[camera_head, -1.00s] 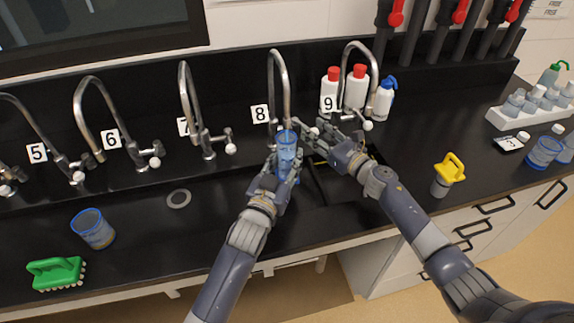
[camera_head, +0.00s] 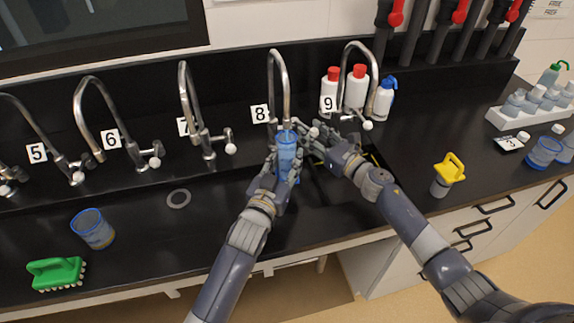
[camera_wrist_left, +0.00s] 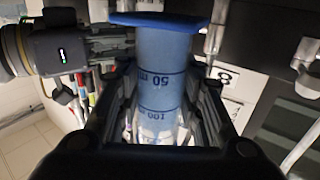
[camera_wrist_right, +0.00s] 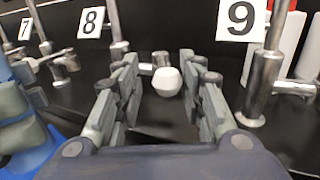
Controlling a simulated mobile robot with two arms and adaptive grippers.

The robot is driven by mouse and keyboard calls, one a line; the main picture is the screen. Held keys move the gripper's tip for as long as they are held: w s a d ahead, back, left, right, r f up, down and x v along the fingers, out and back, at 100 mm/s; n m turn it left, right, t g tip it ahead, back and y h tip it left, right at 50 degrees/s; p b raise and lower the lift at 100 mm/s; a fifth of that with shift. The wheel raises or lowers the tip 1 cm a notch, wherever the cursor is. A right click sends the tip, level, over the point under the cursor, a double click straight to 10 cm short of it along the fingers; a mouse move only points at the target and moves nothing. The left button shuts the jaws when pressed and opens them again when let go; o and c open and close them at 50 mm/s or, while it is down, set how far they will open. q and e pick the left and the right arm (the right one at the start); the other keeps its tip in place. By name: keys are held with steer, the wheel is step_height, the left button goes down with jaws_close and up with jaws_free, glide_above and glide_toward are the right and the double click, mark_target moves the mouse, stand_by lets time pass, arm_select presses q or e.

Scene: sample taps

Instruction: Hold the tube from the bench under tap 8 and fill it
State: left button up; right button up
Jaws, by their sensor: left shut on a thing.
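My left gripper (camera_head: 277,172) is shut on the clear, blue-rimmed tube (camera_head: 288,153) and holds it roughly upright under the spout of tap 8 (camera_head: 286,90). The tube looks blue nearly to its rim in the head view. In the left wrist view the tube (camera_wrist_left: 165,65) shows its 50 and 100 marks, upside down, with blue reaching around the 100 mark. I cannot make out a stream. My right gripper (camera_head: 318,135) is open at tap 8's white knob; in the right wrist view this knob (camera_wrist_right: 167,82) sits between the fingers.
Tap 9 (camera_head: 358,85) and several bottles (camera_head: 356,88) stand right of my right gripper. Tap 7 (camera_head: 190,100) is to the left. A blue-rimmed beaker (camera_head: 93,230) and green brush (camera_head: 57,273) lie at the left. A yellow-handled item (camera_head: 447,174) stands at the right.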

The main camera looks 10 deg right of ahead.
arm_select(q)
steer(key=shift+r, duration=0.1)
arm_select(e)
steer(key=shift+s+a, duration=0.45)
steer(key=shift+a, duration=0.4)
steer(key=shift+s+d, duration=0.2)
steer(key=shift+s, duration=0.95)
steer(key=shift+s+d, duration=0.25)
steer(key=shift+s, duration=0.9)
steer(key=shift+s+d, duration=0.2)
steer(key=shift+s, duration=0.95)
